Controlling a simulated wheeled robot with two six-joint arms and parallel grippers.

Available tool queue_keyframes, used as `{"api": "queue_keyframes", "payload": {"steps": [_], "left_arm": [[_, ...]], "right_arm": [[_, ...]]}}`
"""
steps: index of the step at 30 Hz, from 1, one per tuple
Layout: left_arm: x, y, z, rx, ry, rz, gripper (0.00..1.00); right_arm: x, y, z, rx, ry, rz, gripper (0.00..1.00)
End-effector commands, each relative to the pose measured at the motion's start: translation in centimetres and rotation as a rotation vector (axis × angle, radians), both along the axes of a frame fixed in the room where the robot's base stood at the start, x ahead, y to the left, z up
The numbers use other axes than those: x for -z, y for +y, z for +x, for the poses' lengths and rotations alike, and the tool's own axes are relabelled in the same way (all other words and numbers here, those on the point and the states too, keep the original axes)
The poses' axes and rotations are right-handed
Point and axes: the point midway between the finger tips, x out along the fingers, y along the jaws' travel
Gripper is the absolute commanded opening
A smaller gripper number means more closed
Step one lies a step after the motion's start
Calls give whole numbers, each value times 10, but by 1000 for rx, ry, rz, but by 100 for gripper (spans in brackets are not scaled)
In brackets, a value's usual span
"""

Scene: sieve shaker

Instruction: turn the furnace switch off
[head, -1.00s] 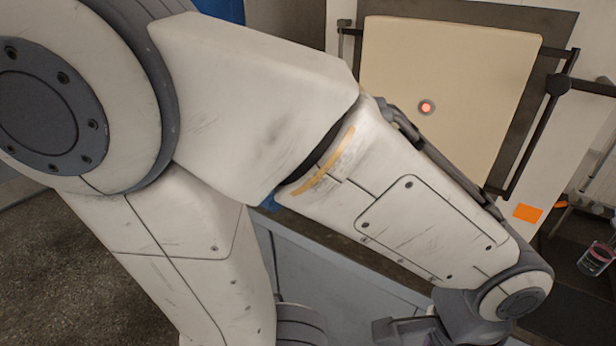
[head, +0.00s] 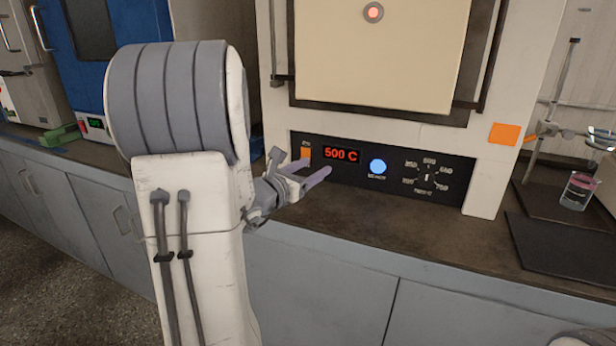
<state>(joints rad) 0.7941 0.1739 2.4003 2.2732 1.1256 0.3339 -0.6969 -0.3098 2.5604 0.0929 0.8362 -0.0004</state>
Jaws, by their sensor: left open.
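The furnace (head: 485,165) is a pale cabinet with a cream door, which is shut and has a glowing orange-red spot. Its black control panel (head: 400,200) has a lit red display (head: 341,155) reading 500 C, a round blue button (head: 377,166) and a dial (head: 427,177). A small orange switch (head: 305,152) sits at the panel's left end, left of the display. My left gripper (head: 309,176) is open and empty, its fingers pointing right, just in front of and below the switch. Whether a finger touches the panel cannot be told. My right gripper is out of view.
The dark counter top (head: 350,231) in front of the panel is clear. A blue appliance (head: 88,60) with a green display stands at the left. A beaker (head: 579,190) and a stand are at the right, beside an orange label (head: 503,134) on the furnace.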

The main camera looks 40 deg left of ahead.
Motion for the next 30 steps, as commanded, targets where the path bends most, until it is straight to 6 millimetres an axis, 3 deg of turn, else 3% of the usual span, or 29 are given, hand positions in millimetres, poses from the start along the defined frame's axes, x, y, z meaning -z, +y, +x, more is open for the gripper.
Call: {"api": "queue_keyframes", "payload": {"steps": [1,3,6,11,21,30], "left_arm": [[10,27,-8,-82,-21,-31,62],[12,50,-15,-154,-44,-62,62],[11,65,-18,-202,-61,-82,62],[10,71,1,-205,-64,-84,62],[10,84,61,-204,-63,-83,62],[10,89,81,-206,-61,-82,62]], "right_arm": [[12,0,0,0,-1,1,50],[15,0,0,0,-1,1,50],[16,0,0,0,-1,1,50],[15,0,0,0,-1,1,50],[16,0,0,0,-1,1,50],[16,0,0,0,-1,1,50]]}}
